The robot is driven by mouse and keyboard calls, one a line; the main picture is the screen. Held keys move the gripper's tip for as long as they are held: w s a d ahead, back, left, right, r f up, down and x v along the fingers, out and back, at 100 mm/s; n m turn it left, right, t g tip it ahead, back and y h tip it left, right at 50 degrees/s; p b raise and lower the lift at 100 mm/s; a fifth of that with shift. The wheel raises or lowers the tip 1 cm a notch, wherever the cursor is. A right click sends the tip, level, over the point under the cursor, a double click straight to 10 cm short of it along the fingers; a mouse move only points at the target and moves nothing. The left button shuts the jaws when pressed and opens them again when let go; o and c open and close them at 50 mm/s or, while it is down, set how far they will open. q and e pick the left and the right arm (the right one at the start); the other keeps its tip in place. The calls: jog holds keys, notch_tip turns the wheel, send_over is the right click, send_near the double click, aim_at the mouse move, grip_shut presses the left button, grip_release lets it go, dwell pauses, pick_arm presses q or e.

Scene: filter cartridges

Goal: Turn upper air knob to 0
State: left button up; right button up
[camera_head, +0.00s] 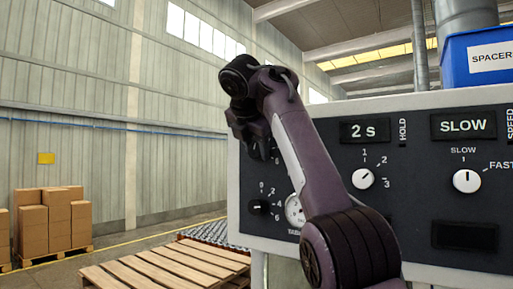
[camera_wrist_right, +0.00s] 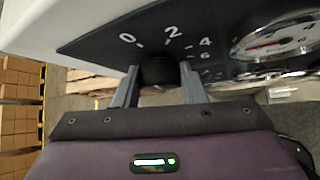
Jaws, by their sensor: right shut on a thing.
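The upper air knob (camera_wrist_right: 157,72) is a dark round knob on the black panel, with the marks 0, 2, 4 and 6 around it in the right wrist view. My right gripper (camera_wrist_right: 159,82) has one finger on each side of it and is shut on it. In the head view my right gripper (camera_head: 263,150) and arm cover the knob; only a 6 shows beside it. Which mark the knob points to cannot be made out. My left gripper is not in view.
A lower black knob (camera_head: 258,207) with its own 0 to 6 scale sits below, beside a round gauge (camera_head: 295,211). White HOLD (camera_head: 363,179) and SPEED (camera_head: 467,181) knobs are to the right. A wooden pallet (camera_head: 165,268) lies left of the panel; a blue spacer bin (camera_head: 453,62) stands on top.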

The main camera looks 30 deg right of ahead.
jog(key=shift+w+n+g, duration=0.1)
jog(key=shift+n+g, duration=0.2)
jog(key=shift+g, duration=0.2)
jog(key=o, duration=1)
jog(key=v, duration=0.7)
jog(key=shift+a+r, duration=0.15)
jog(key=shift+a, duration=0.2)
